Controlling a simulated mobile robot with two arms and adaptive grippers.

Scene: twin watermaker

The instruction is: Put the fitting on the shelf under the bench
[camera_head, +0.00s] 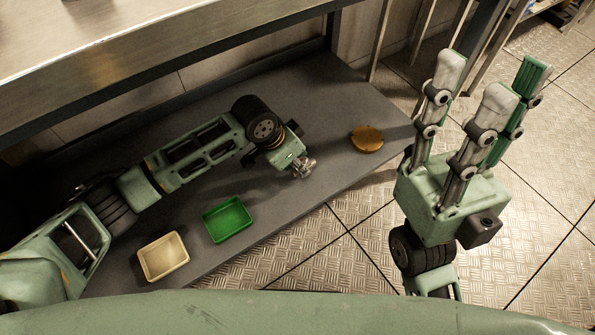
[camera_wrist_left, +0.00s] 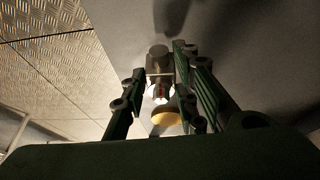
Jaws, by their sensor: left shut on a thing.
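The metal fitting (camera_head: 303,168) is at the end of my left arm, over the grey shelf (camera_head: 330,100) under the bench. In the left wrist view the fitting (camera_wrist_left: 160,91) is between the fingers of my left gripper (camera_wrist_left: 157,84), which is shut on it. In the head view the left gripper (camera_head: 297,164) is small and its fingers are mostly hidden by its own body. I cannot tell whether the fitting touches the shelf. My right gripper (camera_head: 492,80) is raised at the right, fingers up, spread and empty.
A round orange-brown object (camera_head: 367,139) lies on the shelf right of the fitting. A green tray (camera_head: 227,219) and a cream tray (camera_head: 163,256) stand near the shelf's front edge. The bench top (camera_head: 150,40) overhangs the shelf. Bare shelf surrounds the fitting.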

